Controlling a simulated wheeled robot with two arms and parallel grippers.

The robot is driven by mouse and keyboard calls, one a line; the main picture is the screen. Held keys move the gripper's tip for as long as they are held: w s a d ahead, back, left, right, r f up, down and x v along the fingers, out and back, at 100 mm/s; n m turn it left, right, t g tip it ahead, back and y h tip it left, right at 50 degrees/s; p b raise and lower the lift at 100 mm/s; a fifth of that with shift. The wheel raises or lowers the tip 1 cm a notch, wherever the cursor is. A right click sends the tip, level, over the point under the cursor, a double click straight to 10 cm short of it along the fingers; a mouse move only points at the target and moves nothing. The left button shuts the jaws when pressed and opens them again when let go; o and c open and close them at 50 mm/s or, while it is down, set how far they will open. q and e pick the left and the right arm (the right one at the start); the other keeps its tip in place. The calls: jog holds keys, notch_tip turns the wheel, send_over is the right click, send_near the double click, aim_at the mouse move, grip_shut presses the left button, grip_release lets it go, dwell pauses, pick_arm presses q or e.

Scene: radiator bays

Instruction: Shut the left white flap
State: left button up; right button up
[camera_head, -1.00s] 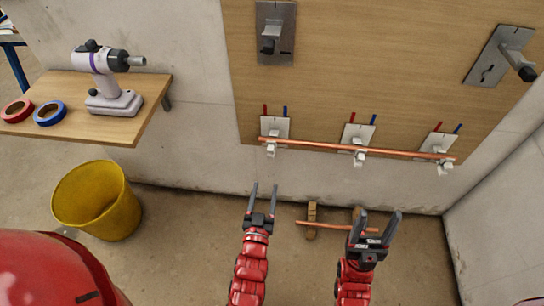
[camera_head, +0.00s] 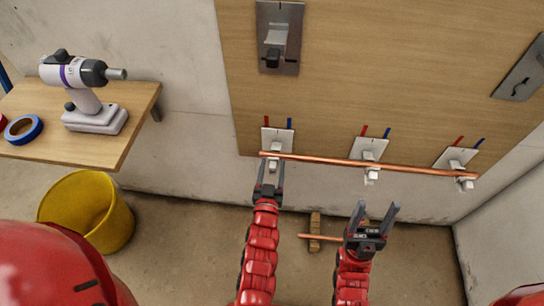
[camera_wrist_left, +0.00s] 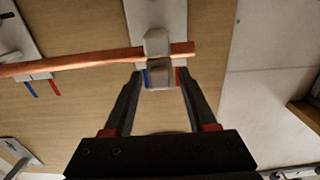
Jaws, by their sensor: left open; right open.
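The left white flap (camera_head: 275,163) is part of a small white clip on a pale plate at the left end of the copper pipe (camera_head: 325,160). In the left wrist view the flap (camera_wrist_left: 159,76) hangs below the pipe (camera_wrist_left: 90,60). My left gripper (camera_head: 269,168) is open, its fingertips just under the pipe, one on each side of the flap. In the left wrist view my left gripper (camera_wrist_left: 160,78) shows gaps beside the flap; contact cannot be told. My right gripper (camera_head: 378,205) is open and empty, below the pipe and right of the left one.
A middle clip (camera_head: 370,150) and a right clip (camera_head: 457,160) also sit on the pipe. A short copper piece (camera_head: 316,237) lies on wooden blocks below. The shelf with a drill (camera_head: 92,100) and the yellow bucket (camera_head: 85,210) stand left.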

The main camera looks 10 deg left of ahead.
pick_arm(q)
jog(key=shift+w, duration=0.3)
